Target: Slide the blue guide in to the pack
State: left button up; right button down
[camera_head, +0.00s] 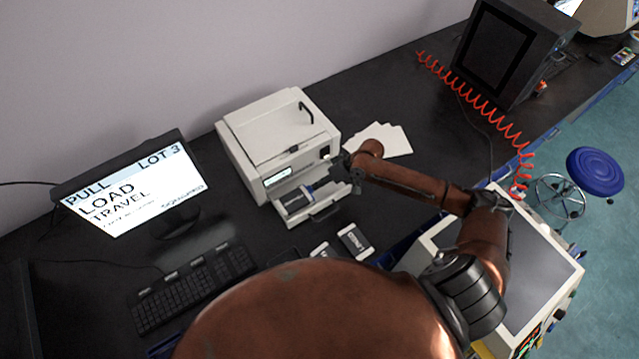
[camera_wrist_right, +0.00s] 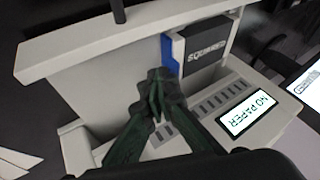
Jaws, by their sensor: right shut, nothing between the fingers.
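The blue guide (camera_wrist_right: 170,58) stands upright in the printer's open front tray. It shows as a small blue strip in the head view (camera_head: 308,188). The pack (camera_wrist_right: 207,48), dark on top with SQUARED printed on it and pale at its edge, lies right beside the guide; I cannot tell whether a thin gap is left between them. My right gripper (camera_wrist_right: 156,92) is shut and empty, its fingertips over the tray on the guide's side away from the pack. In the head view the gripper (camera_head: 350,180) is small and dark at the tray's right. My left gripper is not in view.
The white printer (camera_head: 285,135) has a small screen (camera_wrist_right: 247,113) reading NO PAPER. Loose white sheets (camera_head: 385,138) lie behind my right wrist. Two small cards (camera_head: 355,241) lie in front of the tray. A monitor (camera_head: 135,190) and keyboard (camera_head: 190,290) stand at the left.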

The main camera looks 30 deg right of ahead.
jog(key=shift+d, duration=0.5)
jog(key=d, duration=0.3)
jog(key=shift+w, duration=0.25)
jog(key=v, duration=1)
jog(key=shift+r+p, duration=0.1)
jog(key=shift+p, duration=0.2)
